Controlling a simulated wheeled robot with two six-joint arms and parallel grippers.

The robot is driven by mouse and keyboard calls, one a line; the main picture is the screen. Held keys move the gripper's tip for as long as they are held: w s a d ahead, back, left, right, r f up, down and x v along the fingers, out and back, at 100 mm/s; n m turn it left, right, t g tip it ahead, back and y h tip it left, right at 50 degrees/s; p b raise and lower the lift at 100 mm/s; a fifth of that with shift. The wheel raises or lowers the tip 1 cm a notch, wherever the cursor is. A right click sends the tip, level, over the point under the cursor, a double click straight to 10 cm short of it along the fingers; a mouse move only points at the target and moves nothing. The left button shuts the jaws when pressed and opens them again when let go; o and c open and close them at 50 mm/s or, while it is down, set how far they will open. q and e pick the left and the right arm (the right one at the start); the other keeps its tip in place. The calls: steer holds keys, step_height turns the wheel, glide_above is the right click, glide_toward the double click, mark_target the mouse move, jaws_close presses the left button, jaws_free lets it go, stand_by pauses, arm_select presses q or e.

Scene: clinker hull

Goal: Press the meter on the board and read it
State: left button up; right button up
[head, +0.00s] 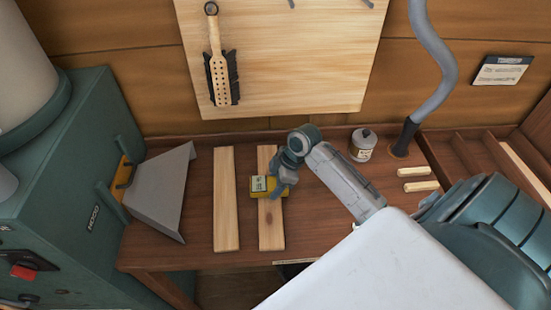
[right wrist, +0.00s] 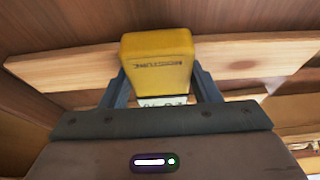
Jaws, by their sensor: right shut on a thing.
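A yellow moisture meter (head: 257,186) with a small pale display is over the right one of two light wooden boards (head: 271,225) on the bench. My right gripper (head: 276,185) is shut on the meter. In the right wrist view the yellow meter (right wrist: 158,65), marked "MOISTURE", sits between the two dark fingers (right wrist: 160,90). The meter's far end is at the board (right wrist: 75,68); whether it touches the wood I cannot tell. The display reading is too small to read. My left gripper is not in view.
A second board (head: 226,200) lies to the left. A grey metal hood (head: 162,190) joins a green machine (head: 70,170) at the left. A small bottle (head: 362,145) and two short wood blocks (head: 418,180) are at the right. A brush (head: 218,65) hangs on the back panel.

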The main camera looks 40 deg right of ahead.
stand_by(0.4)
step_height(320, 180, up, 8)
steer(key=p, duration=0.8)
steer(key=shift+a+f, duration=0.1)
stand_by(1.0)
